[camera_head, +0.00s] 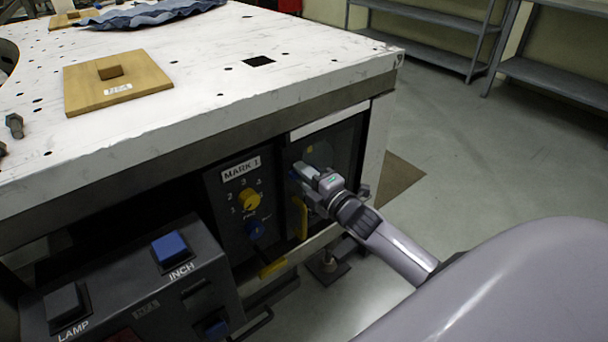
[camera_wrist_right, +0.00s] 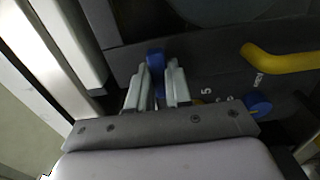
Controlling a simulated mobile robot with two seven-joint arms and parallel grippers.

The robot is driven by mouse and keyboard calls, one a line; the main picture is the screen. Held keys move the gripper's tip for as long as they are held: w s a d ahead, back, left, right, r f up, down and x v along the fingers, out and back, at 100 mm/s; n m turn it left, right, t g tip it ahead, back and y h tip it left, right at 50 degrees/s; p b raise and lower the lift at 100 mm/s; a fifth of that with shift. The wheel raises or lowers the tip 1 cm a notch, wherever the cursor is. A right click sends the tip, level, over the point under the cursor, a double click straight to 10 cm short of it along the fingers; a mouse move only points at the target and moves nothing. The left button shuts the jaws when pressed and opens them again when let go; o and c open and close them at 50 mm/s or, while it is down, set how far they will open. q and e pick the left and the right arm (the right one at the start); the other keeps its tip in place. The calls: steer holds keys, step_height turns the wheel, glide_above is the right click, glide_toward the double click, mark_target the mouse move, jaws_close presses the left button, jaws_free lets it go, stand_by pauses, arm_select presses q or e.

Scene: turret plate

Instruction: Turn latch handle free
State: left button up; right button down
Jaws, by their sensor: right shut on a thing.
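A blue latch handle (camera_wrist_right: 156,57) shows between the fingertips of my right gripper (camera_wrist_right: 158,76) in the wrist view. My right gripper (camera_head: 304,173) is shut on this handle, at the dark panel (camera_head: 345,143) on the right of the table front in the head view. Only a small blue part of the handle (camera_head: 293,174) shows there, and the fingers hide the rest. I cannot tell the handle's exact angle. My left gripper is not in view.
A yellow pull handle (camera_head: 301,218) stands close below my right gripper. The MARK 1 panel to the left has a yellow dial (camera_head: 249,199) and a blue knob (camera_head: 256,230). A control box with an INCH button (camera_head: 170,246) stands in front. Floor at right is open.

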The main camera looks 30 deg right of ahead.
steer(key=shift+m+p, duration=3.3)
steer(key=shift+m, duration=5.8)
steer(key=c, duration=1)
jaws_free()
steer(key=shift+c, duration=0.2)
